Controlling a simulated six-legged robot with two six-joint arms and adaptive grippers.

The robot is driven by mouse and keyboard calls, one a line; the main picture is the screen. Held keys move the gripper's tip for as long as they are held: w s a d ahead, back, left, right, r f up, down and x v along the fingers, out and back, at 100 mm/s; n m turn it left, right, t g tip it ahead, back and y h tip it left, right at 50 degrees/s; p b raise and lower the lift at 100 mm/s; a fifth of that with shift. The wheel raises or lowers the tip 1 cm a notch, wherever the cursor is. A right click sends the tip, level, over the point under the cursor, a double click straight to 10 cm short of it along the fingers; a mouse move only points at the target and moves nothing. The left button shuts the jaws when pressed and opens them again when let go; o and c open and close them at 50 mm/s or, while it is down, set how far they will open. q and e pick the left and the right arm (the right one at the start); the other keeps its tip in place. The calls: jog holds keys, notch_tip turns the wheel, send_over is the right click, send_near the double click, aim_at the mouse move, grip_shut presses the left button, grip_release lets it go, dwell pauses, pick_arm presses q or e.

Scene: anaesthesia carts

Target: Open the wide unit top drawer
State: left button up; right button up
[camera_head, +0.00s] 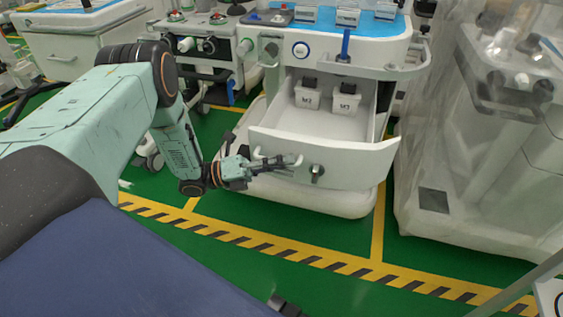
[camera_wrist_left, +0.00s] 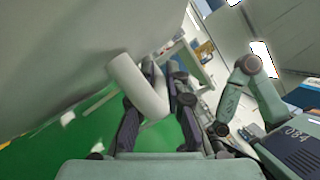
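The wide unit's top drawer (camera_head: 325,158) stands pulled out in the head view, its inside showing from above. Its pale front has a handle at the left and a dark lock or knob (camera_head: 317,173) near the middle. My left gripper (camera_head: 276,164) is at the handle on the left of the drawer front. In the left wrist view the white handle (camera_wrist_left: 140,88) lies between the two dark fingers of my left gripper (camera_wrist_left: 158,108), which look closed around it. The fingers partly hide the handle. My right gripper cannot be made out.
Two small white bins (camera_head: 308,95) stand at the back of the drawer. A plastic-covered machine (camera_head: 490,150) stands close on the right. Another white cart (camera_head: 60,50) is at the far left. Green floor with a yellow-black stripe (camera_head: 300,255) is clear in front.

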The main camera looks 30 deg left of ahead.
pick_arm(q)
jog(key=shift+o, duration=0.4)
jog(key=shift+s+a+f, duration=0.1)
jog(key=shift+s+a, duration=0.05)
jog(key=shift+a, duration=0.05)
jog(key=v, duration=1.1)
jog(key=shift+a, duration=0.2)
jog(key=shift+s, duration=0.1)
